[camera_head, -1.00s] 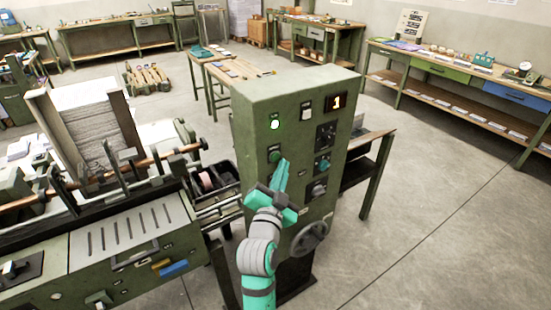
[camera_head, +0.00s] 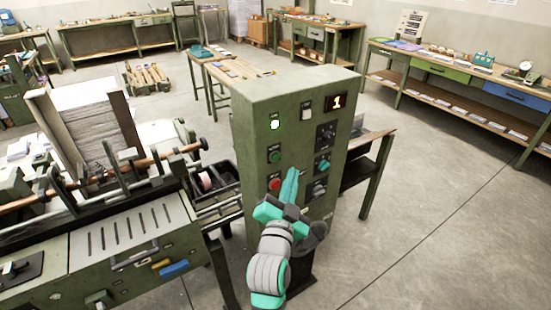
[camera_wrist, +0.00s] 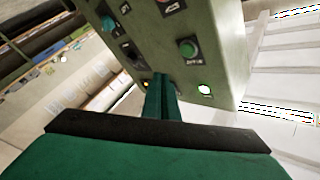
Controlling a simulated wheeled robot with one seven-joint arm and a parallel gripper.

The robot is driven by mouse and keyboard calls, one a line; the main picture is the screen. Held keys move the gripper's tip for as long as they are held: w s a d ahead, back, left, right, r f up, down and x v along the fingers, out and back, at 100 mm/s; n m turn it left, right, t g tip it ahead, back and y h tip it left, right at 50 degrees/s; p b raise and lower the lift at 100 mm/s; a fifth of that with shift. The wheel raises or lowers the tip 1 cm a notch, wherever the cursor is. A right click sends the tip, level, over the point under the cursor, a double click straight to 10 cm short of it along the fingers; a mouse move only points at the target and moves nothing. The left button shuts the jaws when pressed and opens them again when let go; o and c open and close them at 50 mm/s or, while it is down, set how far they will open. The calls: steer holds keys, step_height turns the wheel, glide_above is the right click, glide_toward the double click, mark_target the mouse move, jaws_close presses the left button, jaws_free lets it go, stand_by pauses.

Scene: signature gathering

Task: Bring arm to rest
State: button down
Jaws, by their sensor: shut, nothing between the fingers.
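My gripper (camera_head: 291,176) is in front of the green control cabinet (camera_head: 290,96), pointing up, with its teal fingers together and empty. It stands just right of the red button (camera_head: 274,184) and below the green button (camera_head: 274,157). Whether the fingertips touch the panel I cannot tell. My arm rises from the bottom of the head view and hides the lower panel in part. In the wrist view the shut fingers (camera_wrist: 162,85) show before the cabinet (camera_wrist: 215,35), with a green button (camera_wrist: 188,48) and a lit lamp (camera_wrist: 204,89) close by.
The machine (camera_head: 130,240) with slots and rollers fills the left side, joined to the cabinet. A small dark table (camera_head: 375,150) stands behind the cabinet on the right. A long workbench (camera_head: 450,68) lines the right wall. The floor at right (camera_head: 440,210) is clear.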

steer(key=s+f+n+g+y, duration=0.25)
steer(key=s+f+n, duration=0.35)
steer(key=s+f, duration=1.45)
steer(key=s+f+n, duration=0.1)
steer(key=s+f, duration=0.1)
steer(key=s, duration=1)
steer(key=s+f+n+g, duration=0.1)
steer(key=s+f+n, duration=0.1)
steer(key=s, duration=1.1)
steer(key=shift+a+f, duration=0.2)
steer(key=shift+f, duration=0.2)
